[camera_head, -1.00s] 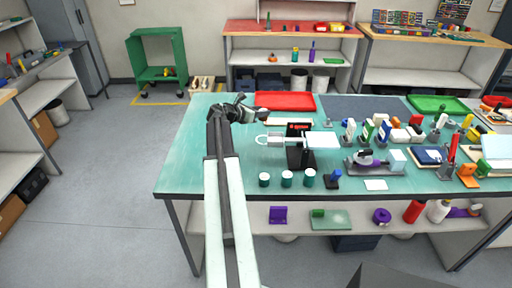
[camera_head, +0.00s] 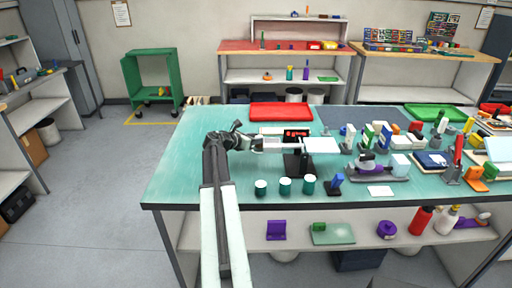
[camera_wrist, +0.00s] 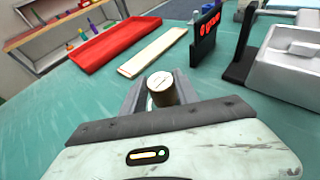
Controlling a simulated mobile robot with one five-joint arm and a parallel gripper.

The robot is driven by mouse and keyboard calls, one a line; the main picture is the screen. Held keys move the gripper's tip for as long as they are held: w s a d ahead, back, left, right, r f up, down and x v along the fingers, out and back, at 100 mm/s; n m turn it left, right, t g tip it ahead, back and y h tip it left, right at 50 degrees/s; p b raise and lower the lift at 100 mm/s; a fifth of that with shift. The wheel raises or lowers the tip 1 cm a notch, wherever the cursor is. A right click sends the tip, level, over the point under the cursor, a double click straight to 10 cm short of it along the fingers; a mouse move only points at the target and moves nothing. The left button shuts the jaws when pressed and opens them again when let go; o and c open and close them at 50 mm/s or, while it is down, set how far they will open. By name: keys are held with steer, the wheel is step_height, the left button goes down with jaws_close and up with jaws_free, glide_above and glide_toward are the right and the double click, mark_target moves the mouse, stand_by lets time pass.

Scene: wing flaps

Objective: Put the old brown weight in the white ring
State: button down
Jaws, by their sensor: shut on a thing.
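The old brown weight (camera_wrist: 162,90) is a short brown cylinder with a pale, marked top. It sits upright between my gripper's jaws in the wrist view, and my gripper (camera_wrist: 158,98) is shut on it. In the head view my gripper (camera_head: 244,140) is low over the left part of the teal bench, just left of the black-and-white device. The weight cannot be made out there. The white ring does not show clearly in either current view; my gripper may hide it in the head view.
A black panel with red digits (camera_wrist: 207,36) and a white-topped device (camera_wrist: 285,60) stand to the right. A pale board (camera_wrist: 153,52) and red tray (camera_wrist: 103,43) lie beyond. Teal containers (camera_head: 285,187) stand nearer me. The bench's left end (camera_head: 168,183) is clear.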

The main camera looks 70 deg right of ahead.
steer(key=shift+f, duration=0.85)
steer(key=shift+r, duration=0.25)
steer(key=shift+f, duration=0.25)
steer(key=c, duration=0.9)
jaws_free()
steer(key=shift+r, duration=0.1)
steer(key=shift+r, duration=0.1)
steer(key=shift+w+a+r, duration=0.1)
steer(key=shift+a+r, duration=0.15)
steer(key=p+v, duration=0.4)
steer(key=v, duration=0.7)
steer(key=shift+w+a, duration=0.15)
steer(key=shift+a, duration=0.05)
